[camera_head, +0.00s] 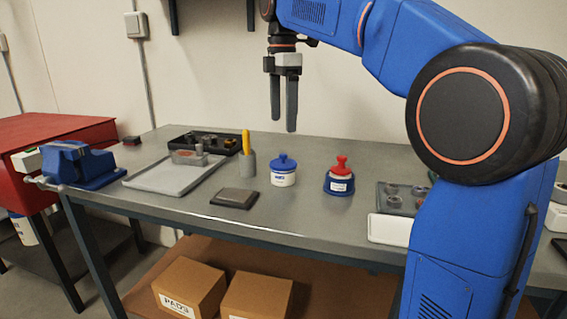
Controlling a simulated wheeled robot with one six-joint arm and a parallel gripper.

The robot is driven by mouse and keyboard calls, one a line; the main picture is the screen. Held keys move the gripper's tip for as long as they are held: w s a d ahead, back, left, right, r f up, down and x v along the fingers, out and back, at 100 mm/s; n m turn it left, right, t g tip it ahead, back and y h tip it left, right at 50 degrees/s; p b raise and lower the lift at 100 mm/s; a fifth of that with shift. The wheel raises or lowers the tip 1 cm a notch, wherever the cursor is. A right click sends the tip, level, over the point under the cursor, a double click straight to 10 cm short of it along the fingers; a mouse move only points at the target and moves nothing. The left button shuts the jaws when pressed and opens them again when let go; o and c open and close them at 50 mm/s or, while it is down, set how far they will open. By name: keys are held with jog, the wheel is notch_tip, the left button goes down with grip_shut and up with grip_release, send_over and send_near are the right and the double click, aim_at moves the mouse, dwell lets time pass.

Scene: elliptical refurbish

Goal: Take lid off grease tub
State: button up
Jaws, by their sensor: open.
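A white tub with a blue knobbed lid (284,162) stands upright on the workbench. To its right stands a blue tub with a white label and a red knobbed lid (340,166). Both lids are on. The labels are too small to read, so I cannot tell which is the grease tub. My gripper (283,122) points down, open and empty, with its fingers apart. It appears above the blue-lidded tub in the picture, touching nothing; its exact depth is unclear.
A cup with a yellow-handled tool (248,165) and a flat dark block (234,198) are left of the tubs. Further left are a grey tray (160,178), a black parts tray (222,149) and a blue vise (80,165). A white tray (388,229) lies right.

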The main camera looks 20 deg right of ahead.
aim_at(283, 154)
notch_tip(283, 154, down, 11)
jog(key=shift+d+r, duration=0.1)
jog(key=shift+w, duration=0.1)
jog(key=c, duration=1.1)
